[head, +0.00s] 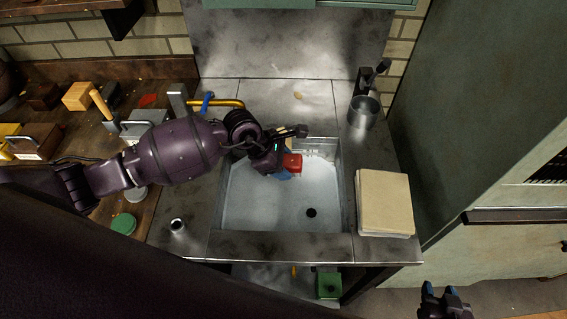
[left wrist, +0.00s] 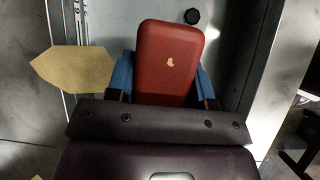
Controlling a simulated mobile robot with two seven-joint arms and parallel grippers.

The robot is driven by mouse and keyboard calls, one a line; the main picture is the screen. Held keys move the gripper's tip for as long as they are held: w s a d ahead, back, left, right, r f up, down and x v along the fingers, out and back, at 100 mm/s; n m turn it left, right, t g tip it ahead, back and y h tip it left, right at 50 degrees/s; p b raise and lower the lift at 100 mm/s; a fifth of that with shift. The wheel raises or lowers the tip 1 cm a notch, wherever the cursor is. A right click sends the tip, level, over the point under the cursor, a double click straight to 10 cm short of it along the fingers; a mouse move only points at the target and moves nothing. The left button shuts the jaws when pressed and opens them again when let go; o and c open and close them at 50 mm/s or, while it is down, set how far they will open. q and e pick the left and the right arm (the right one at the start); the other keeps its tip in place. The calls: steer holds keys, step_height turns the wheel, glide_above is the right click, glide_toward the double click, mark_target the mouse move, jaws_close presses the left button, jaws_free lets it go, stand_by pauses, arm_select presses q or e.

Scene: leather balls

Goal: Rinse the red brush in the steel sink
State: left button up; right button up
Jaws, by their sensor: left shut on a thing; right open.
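The red brush (head: 291,163) is held over the upper left part of the steel sink (head: 322,195). My left gripper (head: 283,172) is shut on it, with blue fingers on both sides. The left wrist view shows the brush's smooth red back (left wrist: 170,62) between the fingers; its bristles are hidden. I cannot tell whether the brush touches the basin. My right gripper (head: 443,300) is open and empty at the lower right, away from the sink.
A pale stack (head: 384,203) lies on the steel counter right of the sink. A metal cup (head: 362,111) stands at the back right. A wooden bench at left holds blocks (head: 79,96) and a green round lid (head: 123,224). A green box (head: 328,285) sits below the sink.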

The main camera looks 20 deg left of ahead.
mark_target(288, 158)
arm_select(q)
steer(key=shift+r, duration=0.15)
steer(key=shift+r+p, duration=1.15)
steer(key=shift+r, duration=0.75)
